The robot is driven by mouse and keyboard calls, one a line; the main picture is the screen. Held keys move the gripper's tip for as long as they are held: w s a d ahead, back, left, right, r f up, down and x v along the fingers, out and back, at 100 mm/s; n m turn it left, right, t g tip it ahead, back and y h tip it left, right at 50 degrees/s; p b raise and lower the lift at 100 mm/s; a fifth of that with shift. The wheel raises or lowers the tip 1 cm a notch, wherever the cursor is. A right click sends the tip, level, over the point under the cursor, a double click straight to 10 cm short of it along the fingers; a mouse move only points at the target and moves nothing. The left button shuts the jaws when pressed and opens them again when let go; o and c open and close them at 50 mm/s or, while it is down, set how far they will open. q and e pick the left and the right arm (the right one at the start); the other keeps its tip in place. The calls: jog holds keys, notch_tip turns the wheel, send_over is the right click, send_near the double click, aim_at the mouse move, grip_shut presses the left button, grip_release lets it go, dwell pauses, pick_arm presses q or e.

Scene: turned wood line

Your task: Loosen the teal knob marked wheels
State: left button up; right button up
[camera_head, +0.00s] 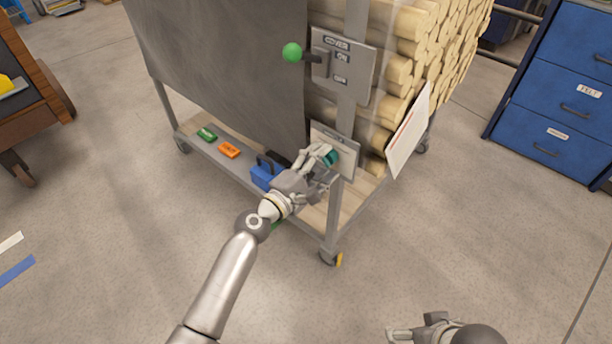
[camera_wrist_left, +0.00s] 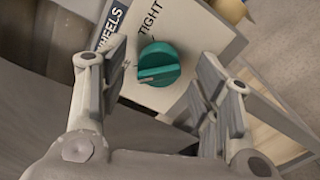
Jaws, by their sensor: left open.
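The teal knob (camera_wrist_left: 158,64) sits on a pale plate (camera_wrist_left: 205,35) whose lettering reads "WHEELS" and "TIGHT". In the left wrist view the knob lies beyond and between the two open fingers of my left gripper (camera_wrist_left: 158,85), with space on both sides. In the head view the left gripper (camera_head: 325,158) is at the plate on the cart's corner post, and the knob (camera_head: 333,158) is partly hidden behind its fingers. The knob's pointer line is at its lower left side, away from the word "TIGHT". My right gripper (camera_head: 425,328) is low at the bottom edge, away from the cart.
The cart (camera_head: 330,225) carries stacked turned wood and a grey cover (camera_head: 225,70). Above the knob is a plate with a green-balled lever (camera_head: 292,52). A blue toolbox (camera_head: 265,175) and green and orange boxes lie on the lower shelf. Blue drawers (camera_head: 560,95) stand right.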

pick_arm(q)
jog(key=v, duration=1.1)
